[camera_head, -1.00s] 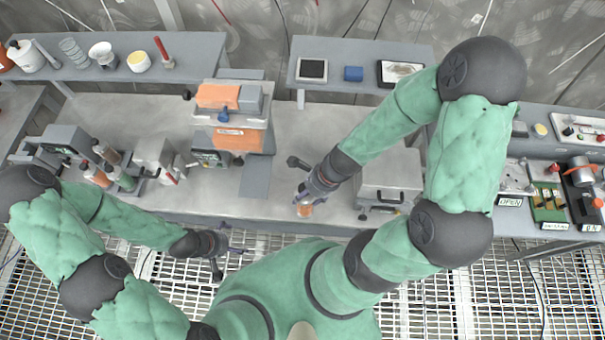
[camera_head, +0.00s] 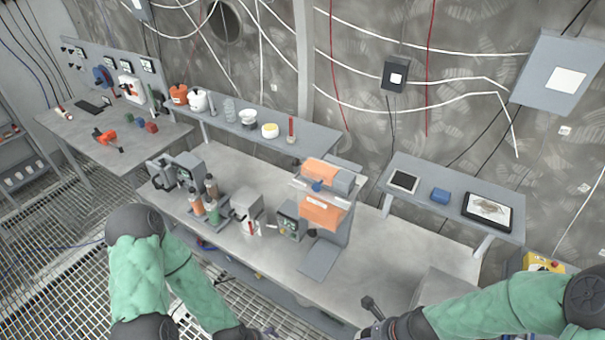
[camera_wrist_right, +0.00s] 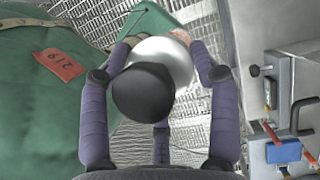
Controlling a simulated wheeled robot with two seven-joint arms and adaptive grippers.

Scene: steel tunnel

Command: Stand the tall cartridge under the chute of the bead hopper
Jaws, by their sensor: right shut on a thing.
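The bead hopper (camera_head: 322,212) appears to be the orange-and-grey machine mid-bench, with a flat grey plate (camera_head: 318,262) in front of it. Its chute opening cannot be made out. In the right wrist view my right gripper (camera_wrist_right: 160,52) is shut around a pale round thing with a dark rounded top (camera_wrist_right: 145,92), seen end-on; I take it for the tall cartridge but cannot be sure.
A grey case (camera_head: 445,290) stands at the bench's right. A back shelf (camera_head: 340,141) holds jars; another holds a tablet (camera_head: 487,211). Bare bench lies right of the hopper.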

